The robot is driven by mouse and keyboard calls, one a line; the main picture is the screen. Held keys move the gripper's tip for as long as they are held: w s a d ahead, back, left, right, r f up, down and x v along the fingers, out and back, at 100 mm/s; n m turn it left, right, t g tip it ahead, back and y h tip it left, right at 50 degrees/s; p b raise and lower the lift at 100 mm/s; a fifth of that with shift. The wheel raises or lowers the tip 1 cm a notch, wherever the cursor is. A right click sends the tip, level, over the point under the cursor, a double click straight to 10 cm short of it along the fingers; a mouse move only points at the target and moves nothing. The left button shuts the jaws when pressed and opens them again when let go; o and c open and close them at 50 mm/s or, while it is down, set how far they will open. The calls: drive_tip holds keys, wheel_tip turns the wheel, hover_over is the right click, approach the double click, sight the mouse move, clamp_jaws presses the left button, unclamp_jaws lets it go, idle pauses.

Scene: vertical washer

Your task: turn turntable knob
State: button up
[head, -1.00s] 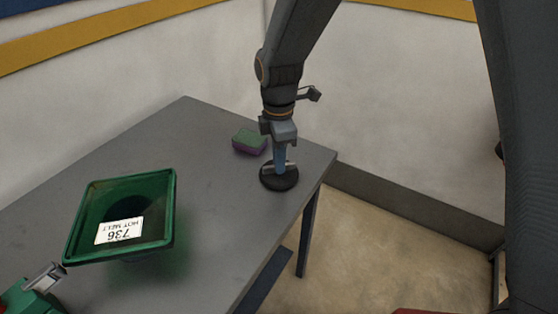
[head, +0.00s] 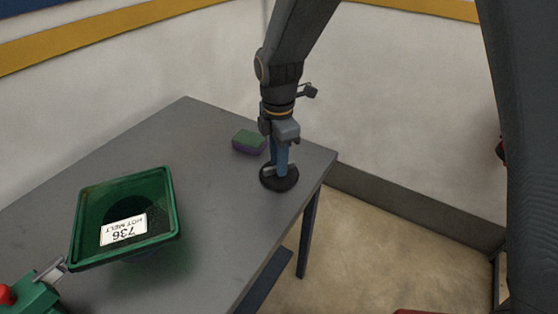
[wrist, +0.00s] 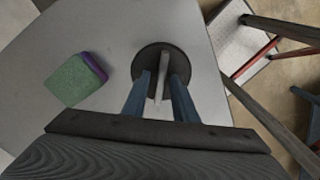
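The knob is a black round disc (head: 286,184) with a pale raised bar across it, near the table's right end. In the wrist view the bar (wrist: 160,72) stands out from the disc (wrist: 155,53). My gripper (head: 279,170) points down over the knob. Its two blue fingers (wrist: 160,80) are on either side of the bar, with a visible gap at each side, so it looks open. Whether the fingertips touch the disc cannot be told. A green square-rimmed hopper (head: 88,225) with a white label is at the table's left.
A green and purple sponge (head: 249,141) lies on the grey table (head: 215,200) just left of my gripper. A green part with a red knob (head: 30,294) shows at the lower left. Walls stand behind the table, and open floor lies to its right.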

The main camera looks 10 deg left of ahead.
idle(0.3)
drive_tip(key=shift+r+b, duration=1)
drive_tip(key=shift+r, duration=2.85)
